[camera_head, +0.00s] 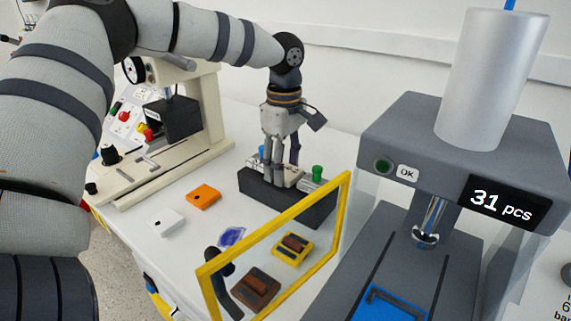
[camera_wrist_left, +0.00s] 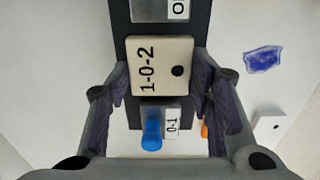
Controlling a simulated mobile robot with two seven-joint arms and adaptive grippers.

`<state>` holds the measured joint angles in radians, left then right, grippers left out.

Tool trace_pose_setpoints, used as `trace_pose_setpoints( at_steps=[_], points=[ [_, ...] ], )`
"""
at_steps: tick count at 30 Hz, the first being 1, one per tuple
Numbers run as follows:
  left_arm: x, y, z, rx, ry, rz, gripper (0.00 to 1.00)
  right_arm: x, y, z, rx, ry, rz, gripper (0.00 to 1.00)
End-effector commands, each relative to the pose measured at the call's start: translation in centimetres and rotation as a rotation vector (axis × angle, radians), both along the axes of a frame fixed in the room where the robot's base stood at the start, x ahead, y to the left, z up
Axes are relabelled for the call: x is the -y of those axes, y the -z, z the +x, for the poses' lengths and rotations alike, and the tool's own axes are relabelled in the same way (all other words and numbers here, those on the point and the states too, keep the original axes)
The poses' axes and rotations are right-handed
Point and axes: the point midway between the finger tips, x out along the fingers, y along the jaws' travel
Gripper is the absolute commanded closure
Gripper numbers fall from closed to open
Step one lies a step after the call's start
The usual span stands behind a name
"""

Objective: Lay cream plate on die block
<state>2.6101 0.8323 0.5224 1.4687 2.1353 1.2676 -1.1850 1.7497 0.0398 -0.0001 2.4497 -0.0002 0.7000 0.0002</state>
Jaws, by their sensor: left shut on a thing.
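The cream plate (camera_wrist_left: 162,66), marked 1-0-2 with a dark hole, shows in the left wrist view between the two fingers of my left gripper (camera_wrist_left: 163,82). The fingers are shut on its sides. It is over the dark rack; whether it touches the rack I cannot tell. In the head view my left gripper (camera_head: 284,181) points down at the dark rack (camera_head: 290,205), and its fingers largely hide the plate. A blue block (camera_head: 391,305) with a recess, likely the die block, sits on the grey press bed at the bottom right. My right gripper is out of view.
A yellow-framed clear guard (camera_head: 307,207) stands between the rack and the grey press (camera_head: 445,135). A cream machine (camera_head: 200,120) stands at the left. An orange plate (camera_head: 203,197), a white plate (camera_head: 166,222) and a blue-purple piece (camera_head: 232,237) lie on the table.

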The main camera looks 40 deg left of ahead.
Motion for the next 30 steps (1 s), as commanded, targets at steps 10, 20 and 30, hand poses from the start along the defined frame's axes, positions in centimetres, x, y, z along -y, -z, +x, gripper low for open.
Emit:
trace_pose_setpoints(
  at_steps=[10, 20, 30],
  points=[
    [0.0, 0.2, 0.0, 0.002, 0.000, -0.001, 0.32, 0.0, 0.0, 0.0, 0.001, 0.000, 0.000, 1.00],
    [0.0, -0.3, 0.0, 0.003, 0.000, 0.000, 0.32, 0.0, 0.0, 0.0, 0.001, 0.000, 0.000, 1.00],
    [0.0, -8.7, 0.1, 0.006, -0.001, 0.001, 0.32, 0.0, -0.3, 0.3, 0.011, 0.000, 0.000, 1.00]
  ],
)
